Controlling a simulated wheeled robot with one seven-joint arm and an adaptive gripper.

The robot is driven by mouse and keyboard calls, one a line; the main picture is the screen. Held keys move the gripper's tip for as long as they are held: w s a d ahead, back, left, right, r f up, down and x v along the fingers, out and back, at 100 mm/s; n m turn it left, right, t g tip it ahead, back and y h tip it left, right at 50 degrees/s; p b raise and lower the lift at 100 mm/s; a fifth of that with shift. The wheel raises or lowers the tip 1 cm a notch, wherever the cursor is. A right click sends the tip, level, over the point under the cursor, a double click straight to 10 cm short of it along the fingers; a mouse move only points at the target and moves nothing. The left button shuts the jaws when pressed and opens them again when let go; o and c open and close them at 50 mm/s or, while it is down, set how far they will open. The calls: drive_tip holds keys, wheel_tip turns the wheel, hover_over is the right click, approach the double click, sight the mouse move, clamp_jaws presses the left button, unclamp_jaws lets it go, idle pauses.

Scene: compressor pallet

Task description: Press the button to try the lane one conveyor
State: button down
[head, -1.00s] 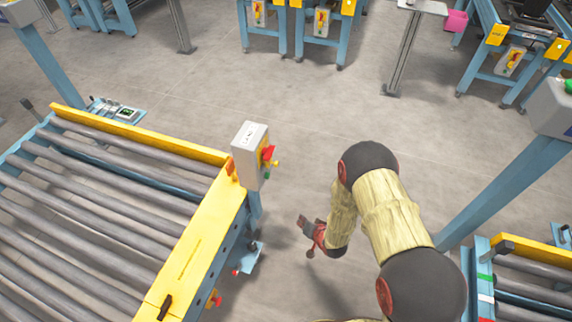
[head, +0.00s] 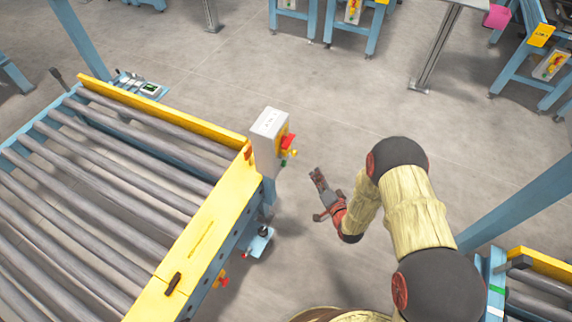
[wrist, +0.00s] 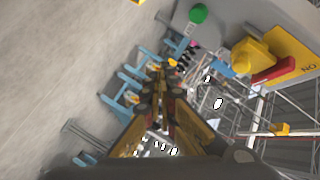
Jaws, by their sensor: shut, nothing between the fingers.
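The box label is too small to read. In the wrist view, a round green button (wrist: 198,14) and a yellow and red switch (wrist: 255,65) stick out from a grey face at the upper right. My gripper (head: 315,172) is to the right of the box and apart from it. Its fingers (wrist: 158,80) are shut and empty, pointing away from the camera.
Clear grey floor (head: 240,60) lies behind and beside the box. Another conveyor (head: 540,285) and a blue post (head: 520,205) stand at the right. A small device (head: 150,89) sits on a ledge behind the left conveyor. More blue frames stand at the back.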

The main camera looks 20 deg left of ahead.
sight(285, 164)
drive_tip(key=a+b, duration=0.1)
drive_tip(key=a, duration=0.7)
drive_tip(key=shift+w+a, duration=0.35)
drive_tip(key=shift+a, duration=0.15)
idle(1.1)
drive_tip(key=shift+a, duration=0.25)
drive_tip(key=shift+a+b, duration=0.45)
drive_tip(key=shift+a, duration=0.1)
idle(0.8)
idle(0.3)
drive_tip(key=shift+d, duration=0.95)
